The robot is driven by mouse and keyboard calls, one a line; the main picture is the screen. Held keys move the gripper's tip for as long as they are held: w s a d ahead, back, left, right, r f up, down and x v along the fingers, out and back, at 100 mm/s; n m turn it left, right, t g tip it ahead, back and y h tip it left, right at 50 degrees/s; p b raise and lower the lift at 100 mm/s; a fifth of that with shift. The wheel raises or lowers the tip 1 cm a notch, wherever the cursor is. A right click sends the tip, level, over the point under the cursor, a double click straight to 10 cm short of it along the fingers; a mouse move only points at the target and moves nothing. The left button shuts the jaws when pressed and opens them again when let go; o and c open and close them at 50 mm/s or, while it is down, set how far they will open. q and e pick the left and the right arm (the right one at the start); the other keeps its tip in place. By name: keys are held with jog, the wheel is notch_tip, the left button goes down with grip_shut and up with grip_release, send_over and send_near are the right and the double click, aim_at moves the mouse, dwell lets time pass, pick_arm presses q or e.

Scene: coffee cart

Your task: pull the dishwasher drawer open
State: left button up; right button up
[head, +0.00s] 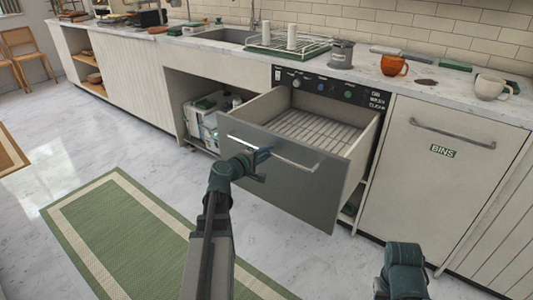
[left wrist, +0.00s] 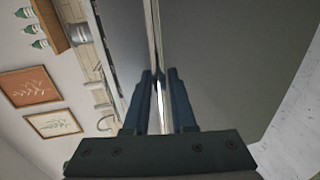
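The dishwasher drawer (head: 280,190) is a grey-fronted, deep drawer that stands well out from the counter. Its slatted inside floor (head: 310,132) shows and looks empty. A light bar handle (head: 295,163) runs across its front. My left gripper (head: 263,155) is at the left part of this handle. In the left wrist view the two fingers (left wrist: 160,80) lie close on either side of the handle bar (left wrist: 156,35), shut on it.
A control panel (head: 335,90) is above the drawer. A cupboard marked BINS (head: 450,145) is closed at its right. An open bay with white containers (head: 205,122) is at its left. A green rug (head: 130,235) lies on the floor.

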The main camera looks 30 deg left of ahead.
pick_arm(q)
jog(key=shift+o, duration=1.4)
jog(key=shift+s, duration=0.1)
jog(key=p+v, duration=0.1)
jog(key=v, duration=0.6)
jog(key=shift+s, duration=0.15)
jog(key=shift+a+r, duration=0.1)
